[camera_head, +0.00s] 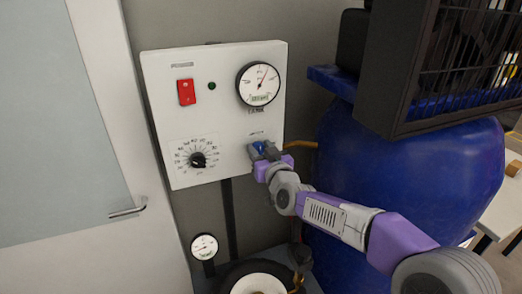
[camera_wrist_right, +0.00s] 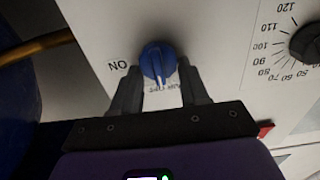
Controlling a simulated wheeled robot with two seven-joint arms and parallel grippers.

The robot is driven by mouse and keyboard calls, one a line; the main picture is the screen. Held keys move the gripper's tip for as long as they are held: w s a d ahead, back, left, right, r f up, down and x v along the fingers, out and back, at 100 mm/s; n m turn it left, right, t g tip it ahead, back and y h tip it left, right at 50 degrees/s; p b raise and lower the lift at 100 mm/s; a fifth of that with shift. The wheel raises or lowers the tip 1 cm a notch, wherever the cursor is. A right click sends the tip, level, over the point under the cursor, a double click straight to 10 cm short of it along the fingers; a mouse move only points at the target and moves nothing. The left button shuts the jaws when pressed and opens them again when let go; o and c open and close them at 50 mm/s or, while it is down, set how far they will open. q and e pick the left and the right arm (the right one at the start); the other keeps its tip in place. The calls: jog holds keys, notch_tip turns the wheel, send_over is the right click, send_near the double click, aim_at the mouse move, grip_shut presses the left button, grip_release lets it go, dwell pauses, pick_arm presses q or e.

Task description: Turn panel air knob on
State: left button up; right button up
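The white panel (camera_head: 215,95) is on the wall in the head view. Its blue air knob (camera_head: 261,147) is at the lower right, mostly covered by my right gripper (camera_head: 260,150). In the right wrist view the blue knob (camera_wrist_right: 158,62) lies between the tips of my right gripper's two fingers (camera_wrist_right: 158,75), with a narrow gap showing at each side. The fingers stand apart, one on each side of the knob. An "ON" label (camera_wrist_right: 118,67) shows upside down left of the knob; small text below it is partly hidden. My left gripper is out of view.
The panel also has a red switch (camera_head: 186,92), a black dial (camera_head: 198,160) and a round gauge (camera_head: 261,84). A large blue tank (camera_head: 405,165) stands right of the panel, behind my right arm. A yellow hose (camera_wrist_right: 38,47) runs beside the panel edge.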

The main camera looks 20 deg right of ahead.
jog(key=c, duration=0.4)
jog(key=shift+o, duration=0.2)
jog(key=m+b, duration=0.3)
jog(key=b, duration=0.1)
jog(key=shift+d+f+m, duration=0.15)
jog(key=shift+f+m, duration=0.1)
jog(key=shift+m, duration=0.15)
jog(key=m+b, duration=0.3)
jog(key=m, duration=0.1)
jog(key=shift+d, duration=0.2)
jog(key=m+b, duration=0.1)
jog(key=m, duration=0.1)
jog(key=m+b, duration=0.1)
jog(key=m, duration=0.2)
jog(key=shift+d+f, duration=0.1)
jog(key=shift+f, duration=0.1)
jog(key=m+b, duration=0.2)
jog(key=m, duration=0.3)
jog(key=shift+d+f, duration=0.1)
jog(key=shift+f, duration=0.05)
jog(key=o, duration=1.1)
jog(key=shift+c, duration=0.2)
